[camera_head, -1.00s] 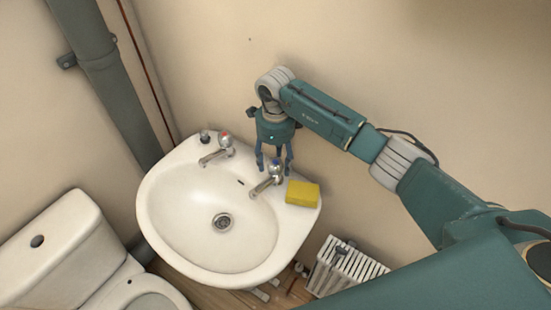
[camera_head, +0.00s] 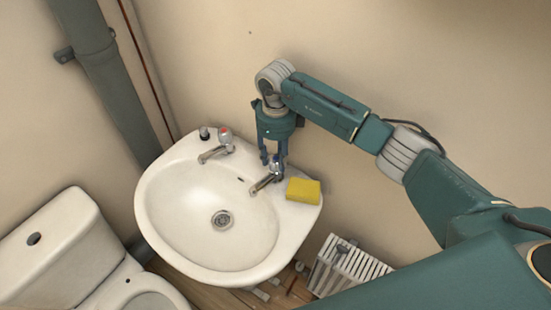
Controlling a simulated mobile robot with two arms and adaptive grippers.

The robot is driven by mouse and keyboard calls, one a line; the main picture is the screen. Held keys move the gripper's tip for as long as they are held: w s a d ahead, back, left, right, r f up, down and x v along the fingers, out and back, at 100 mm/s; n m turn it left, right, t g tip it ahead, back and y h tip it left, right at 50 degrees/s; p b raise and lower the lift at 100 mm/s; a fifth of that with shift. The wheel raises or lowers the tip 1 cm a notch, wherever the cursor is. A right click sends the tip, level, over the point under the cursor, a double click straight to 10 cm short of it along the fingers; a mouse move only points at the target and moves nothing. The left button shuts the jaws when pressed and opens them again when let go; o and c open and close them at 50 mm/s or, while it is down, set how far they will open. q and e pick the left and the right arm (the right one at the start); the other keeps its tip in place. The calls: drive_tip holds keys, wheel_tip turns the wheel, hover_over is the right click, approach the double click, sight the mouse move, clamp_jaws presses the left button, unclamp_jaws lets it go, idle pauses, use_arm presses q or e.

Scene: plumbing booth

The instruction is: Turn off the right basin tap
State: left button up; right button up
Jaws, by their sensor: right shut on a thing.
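The white basin (camera_head: 180,232) has two chrome taps at its back edge. The right tap (camera_head: 263,184) has its spout pointing down and left over the bowl. My right gripper (camera_head: 272,162) comes down from above, its fingers around the head of the right tap and shut on it. The fingers partly hide the tap's head. The left tap (camera_head: 219,148), with a red mark on top, stands apart to the left. I cannot make out any water stream. My left gripper is not in view.
A yellow sponge (camera_head: 303,190) lies on the basin rim just right of the right tap. A small dark plug (camera_head: 204,134) sits at the back left rim. A toilet (camera_head: 60,255) is at lower left, a white rack (camera_head: 350,268) below right. The wall is close behind.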

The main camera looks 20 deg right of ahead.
sight(276, 158)
drive_tip(key=shift+d, duration=0.1)
drive_tip(key=o, duration=1.2)
drive_tip(key=shift+c, duration=0.2)
wheel_tip(276, 158, up, 12)
